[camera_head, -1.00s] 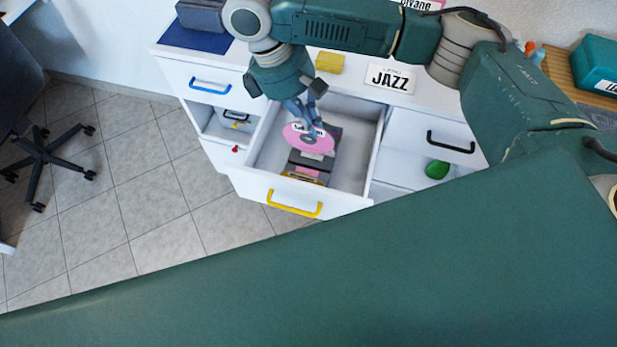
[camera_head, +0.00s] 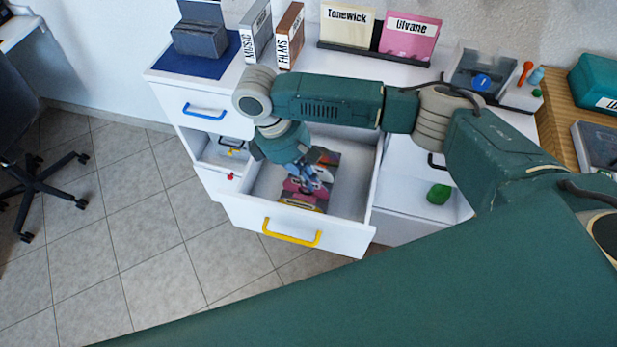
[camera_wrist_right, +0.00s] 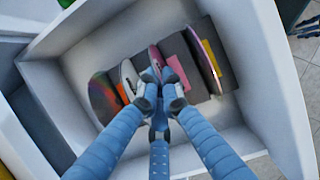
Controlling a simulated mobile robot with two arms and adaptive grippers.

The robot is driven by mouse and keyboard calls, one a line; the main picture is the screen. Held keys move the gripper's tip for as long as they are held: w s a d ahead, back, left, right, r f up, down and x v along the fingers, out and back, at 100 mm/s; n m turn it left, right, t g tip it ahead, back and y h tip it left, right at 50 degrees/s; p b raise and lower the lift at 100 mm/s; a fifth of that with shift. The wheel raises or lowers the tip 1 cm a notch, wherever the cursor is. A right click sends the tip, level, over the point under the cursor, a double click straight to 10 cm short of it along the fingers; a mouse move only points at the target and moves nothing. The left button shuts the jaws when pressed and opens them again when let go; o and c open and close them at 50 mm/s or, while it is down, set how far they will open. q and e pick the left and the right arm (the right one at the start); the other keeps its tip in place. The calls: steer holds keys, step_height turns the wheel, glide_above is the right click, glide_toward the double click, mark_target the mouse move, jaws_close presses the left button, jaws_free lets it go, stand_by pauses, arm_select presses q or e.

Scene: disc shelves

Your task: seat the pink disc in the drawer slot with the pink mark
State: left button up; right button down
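The pink disc (camera_head: 293,186) is low inside the open drawer (camera_head: 340,205) with the yellow handle. In the right wrist view the pink disc (camera_wrist_right: 155,58) stands on edge, seen nearly edge-on. My right gripper (camera_head: 306,168) reaches down into the drawer; in the wrist view its fingertips (camera_wrist_right: 160,88) are closed together on the disc's near edge. A pink mark (camera_wrist_right: 178,72) shows just right of the disc. The fingers hide the disc's lower edge, so I cannot tell whether it is fully in a slot. My left gripper is not in view.
Other discs stand in the rack: a dark rainbow one (camera_wrist_right: 103,98), a pale one (camera_wrist_right: 128,76) and one at the right (camera_wrist_right: 208,66). The drawer walls are close around. Labelled boxes (camera_head: 408,36) stand on the counter above. A green object (camera_head: 438,194) lies right of the drawer.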

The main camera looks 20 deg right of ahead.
steer(key=shift+f, duration=0.1)
steer(key=c, duration=2)
jaws_free()
steer(key=shift+w+a+r, duration=0.1)
steer(key=shift+r, duration=0.3)
steer(key=p+v, duration=0.1)
steer(key=v, duration=1)
steer(key=shift+r, duration=0.25)
